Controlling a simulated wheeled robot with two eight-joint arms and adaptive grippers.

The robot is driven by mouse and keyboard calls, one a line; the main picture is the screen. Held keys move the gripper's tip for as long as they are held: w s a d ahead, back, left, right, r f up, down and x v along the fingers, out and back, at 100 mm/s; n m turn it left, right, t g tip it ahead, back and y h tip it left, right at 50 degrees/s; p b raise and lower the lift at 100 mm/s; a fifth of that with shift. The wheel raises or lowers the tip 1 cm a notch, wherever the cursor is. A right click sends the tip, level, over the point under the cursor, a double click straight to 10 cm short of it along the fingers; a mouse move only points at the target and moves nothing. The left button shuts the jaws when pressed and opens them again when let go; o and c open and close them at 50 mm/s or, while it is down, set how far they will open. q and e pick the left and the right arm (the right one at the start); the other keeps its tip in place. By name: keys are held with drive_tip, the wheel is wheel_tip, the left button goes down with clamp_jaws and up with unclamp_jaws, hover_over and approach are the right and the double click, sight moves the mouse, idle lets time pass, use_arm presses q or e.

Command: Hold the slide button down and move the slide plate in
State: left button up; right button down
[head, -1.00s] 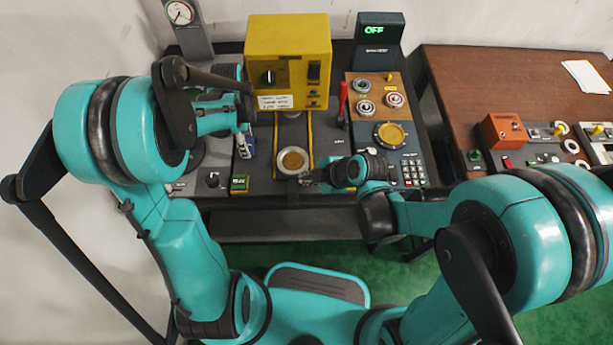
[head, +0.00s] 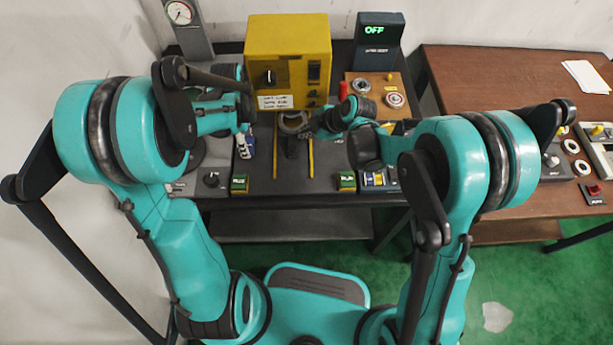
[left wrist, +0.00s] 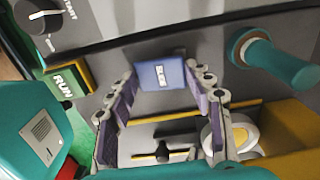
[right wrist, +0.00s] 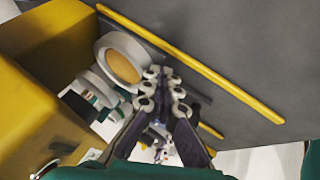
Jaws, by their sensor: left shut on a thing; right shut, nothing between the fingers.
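The blue slide button (left wrist: 160,75) sits between the fingers of my left gripper (left wrist: 163,98), which is shut on it. In the head view my left gripper (head: 245,143) is over the left part of the dark bench. The slide plate, a pale round ring with a yellow disc (right wrist: 124,67), lies between two yellow rails at the front of the yellow press (head: 287,60). In the head view the plate (head: 292,122) is partly hidden. My right gripper (right wrist: 165,82) is shut and empty, its tips at the plate's near rim; I cannot tell whether they touch.
Yellow rails (head: 311,158) run forward from the press. A green RUN button (left wrist: 66,80) is near the left gripper. A display reading OFF (head: 379,35) stands at the back. A wooden table (head: 490,85) is at right.

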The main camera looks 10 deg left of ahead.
idle(0.4)
drive_tip(key=s+d, duration=0.1)
drive_tip(key=s, duration=0.1)
drive_tip(key=s+d+r, duration=0.1)
drive_tip(key=shift+s+d, duration=0.3)
drive_tip(key=shift+s, duration=0.05)
drive_tip(key=v, duration=0.8)
drive_tip(key=shift+d+r, duration=0.2)
drive_tip(key=shift+r, duration=0.1)
drive_tip(key=shift+s, duration=0.1)
use_arm(q)
drive_tip(key=o, duration=1.2)
